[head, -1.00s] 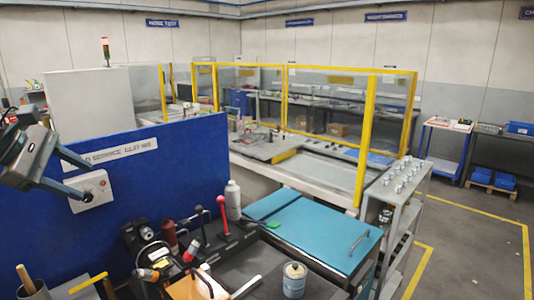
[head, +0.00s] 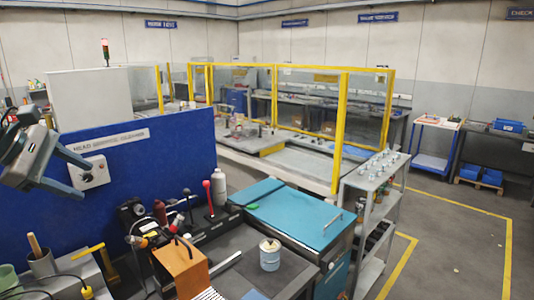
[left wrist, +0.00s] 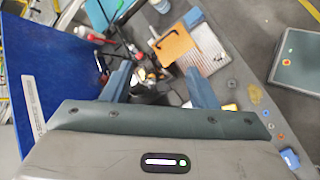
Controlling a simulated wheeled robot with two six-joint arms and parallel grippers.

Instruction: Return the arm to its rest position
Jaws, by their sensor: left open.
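My left gripper (head: 78,174) is at the left edge of the head view, raised in front of the blue panel (head: 150,165). Its two fingers are spread apart with nothing between them. In the left wrist view the open fingers (left wrist: 160,85) show above the workbench, with the bench items well beyond them. My right gripper is in neither view.
A white control box with a knob (head: 90,176) is on the blue panel. A grey shelf cart (head: 375,180) stands right; open floor lies beyond.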

